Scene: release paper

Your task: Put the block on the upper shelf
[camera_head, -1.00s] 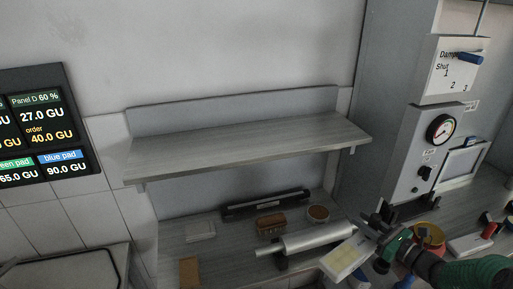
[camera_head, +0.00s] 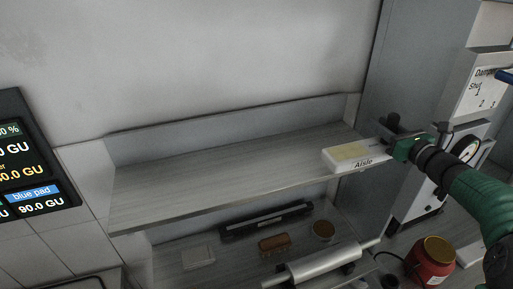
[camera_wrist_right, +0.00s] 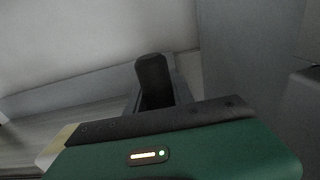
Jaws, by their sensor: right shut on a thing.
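The block (camera_head: 343,159) is white with a pale yellow patch on top and the word "Aisle" on its front side. My right gripper (camera_head: 392,148) is shut on its right end. In the head view the block shows over the right end of the upper shelf (camera_head: 220,175); I cannot tell whether it touches the board. The shelf is a bare grey wood-grain board. In the right wrist view a dark finger (camera_wrist_right: 153,80) stands up, and a pale corner of the block (camera_wrist_right: 55,148) shows at the lower left. My left gripper is not in view.
Below the shelf are a dark bar (camera_head: 266,221), a brown brush-like block (camera_head: 274,243), a round brown container (camera_head: 323,230) and a silver roller (camera_head: 325,264). A red pot (camera_head: 431,262) stands at the lower right. A grey cabinet (camera_head: 405,90) rises right of the shelf.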

